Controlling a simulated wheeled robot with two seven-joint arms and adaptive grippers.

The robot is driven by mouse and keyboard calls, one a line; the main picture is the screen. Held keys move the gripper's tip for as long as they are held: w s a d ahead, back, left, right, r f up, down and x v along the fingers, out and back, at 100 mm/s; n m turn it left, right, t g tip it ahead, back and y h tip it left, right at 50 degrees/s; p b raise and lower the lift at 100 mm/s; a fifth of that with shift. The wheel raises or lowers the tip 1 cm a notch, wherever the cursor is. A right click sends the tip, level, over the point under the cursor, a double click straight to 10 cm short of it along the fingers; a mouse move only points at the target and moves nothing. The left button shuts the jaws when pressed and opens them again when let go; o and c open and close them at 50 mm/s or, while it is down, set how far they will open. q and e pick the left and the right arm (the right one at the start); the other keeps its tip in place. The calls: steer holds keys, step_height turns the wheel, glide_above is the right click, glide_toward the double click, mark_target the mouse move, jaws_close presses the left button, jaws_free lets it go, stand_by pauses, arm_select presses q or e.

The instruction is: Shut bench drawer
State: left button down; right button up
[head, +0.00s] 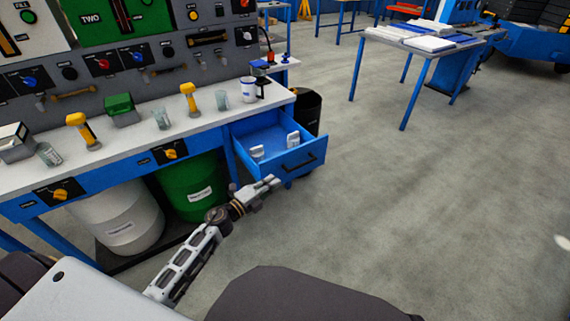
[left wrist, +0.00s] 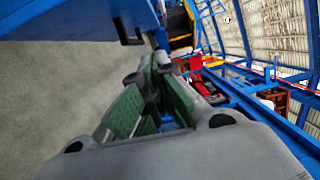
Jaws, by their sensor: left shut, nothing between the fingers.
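The blue bench drawer (head: 275,139) is pulled out at the right end of the workbench (head: 150,147). Two small white items lie in it. Its dark bar handle (head: 300,161) is on the front panel. My left gripper (head: 275,181) is shut and empty, in front of and below the drawer, near the lower left of its front; I cannot tell whether it touches. In the left wrist view the gripper fingers (left wrist: 165,62) are together, and a blue panel with a dark handle (left wrist: 128,30) shows at the upper left. My right gripper is not in view.
A green drum (head: 190,190) and a white drum (head: 118,220) stand under the bench. A black bin (head: 307,108) is behind the drawer. A blue-legged table (head: 425,50) with papers stands farther back. The floor right of the drawer is clear.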

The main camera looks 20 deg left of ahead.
mark_target(284, 162)
arm_select(q)
steer(key=shift+w, duration=0.15)
steer(key=shift+w+d+b, duration=0.15)
steer(key=shift+w+b, duration=0.2)
steer(key=shift+w, duration=1.55)
steer(key=shift+w+d+b, duration=0.15)
steer(key=shift+w+b, duration=0.2)
steer(key=shift+w, duration=1.5)
steer(key=shift+w+d+b, duration=0.15)
steer(key=shift+w+b, duration=0.2)
steer(key=shift+w, duration=1.55)
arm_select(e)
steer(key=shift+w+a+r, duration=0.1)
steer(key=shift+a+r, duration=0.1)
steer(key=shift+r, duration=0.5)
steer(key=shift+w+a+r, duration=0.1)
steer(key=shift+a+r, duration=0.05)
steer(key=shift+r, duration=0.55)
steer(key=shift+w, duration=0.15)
